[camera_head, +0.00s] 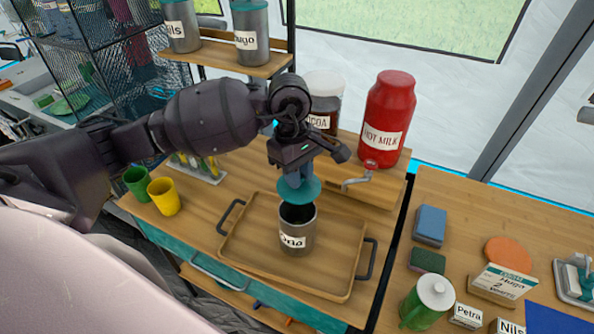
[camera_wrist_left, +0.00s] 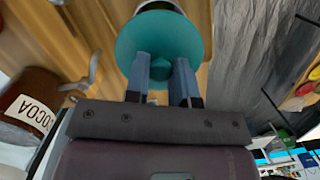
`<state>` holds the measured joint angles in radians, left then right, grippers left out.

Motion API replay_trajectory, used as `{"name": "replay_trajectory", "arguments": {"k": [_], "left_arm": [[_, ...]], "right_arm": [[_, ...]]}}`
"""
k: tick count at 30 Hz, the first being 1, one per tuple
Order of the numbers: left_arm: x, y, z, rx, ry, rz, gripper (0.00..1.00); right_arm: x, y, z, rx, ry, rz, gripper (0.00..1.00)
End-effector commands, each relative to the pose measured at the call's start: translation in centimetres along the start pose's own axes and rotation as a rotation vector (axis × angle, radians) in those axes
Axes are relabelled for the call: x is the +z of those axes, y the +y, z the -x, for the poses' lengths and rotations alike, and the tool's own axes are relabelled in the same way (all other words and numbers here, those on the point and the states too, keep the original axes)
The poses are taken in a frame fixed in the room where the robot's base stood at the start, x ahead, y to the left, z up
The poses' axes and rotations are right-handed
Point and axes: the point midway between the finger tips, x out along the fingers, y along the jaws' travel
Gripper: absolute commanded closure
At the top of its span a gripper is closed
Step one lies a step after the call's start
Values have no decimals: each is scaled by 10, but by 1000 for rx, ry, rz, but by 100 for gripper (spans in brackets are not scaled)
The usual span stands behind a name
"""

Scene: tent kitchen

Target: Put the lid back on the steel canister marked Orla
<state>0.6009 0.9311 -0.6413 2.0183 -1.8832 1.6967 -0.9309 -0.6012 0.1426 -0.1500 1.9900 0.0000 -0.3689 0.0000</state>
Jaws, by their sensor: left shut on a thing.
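The steel canister (camera_head: 298,229) marked Orla stands upright in a wooden tray, its dark open mouth facing up. My left gripper (camera_head: 297,178) is shut on a teal lid (camera_head: 301,190) and holds it just above the canister's mouth, a little toward its back. In the left wrist view the round lid (camera_wrist_left: 158,40) shows between and beyond the two fingers (camera_wrist_left: 165,85), with a small piece of a pale rim behind its far edge. The lid hides part of the canister there. My right gripper is in neither view.
The wooden tray (camera_head: 339,285) has dark handles. Behind it stand a red hot milk dispenser (camera_head: 387,115) with a tap and a cocoa jar (camera_head: 324,95). Green (camera_head: 138,183) and yellow (camera_head: 164,196) cups stand left.

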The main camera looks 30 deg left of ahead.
Motion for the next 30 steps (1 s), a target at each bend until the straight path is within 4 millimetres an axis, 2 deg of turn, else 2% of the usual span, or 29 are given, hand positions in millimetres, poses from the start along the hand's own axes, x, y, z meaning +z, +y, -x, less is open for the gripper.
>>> {"name": "replay_trajectory", "arguments": {"k": [8,22,30], "left_arm": [[-1,0,-8,0,-1,13,100],[-6,0,-43,0,-1,13,100],[-9,0,-61,0,1,12,100]], "right_arm": [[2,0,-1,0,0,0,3],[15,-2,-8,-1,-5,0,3],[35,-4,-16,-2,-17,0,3]]}}
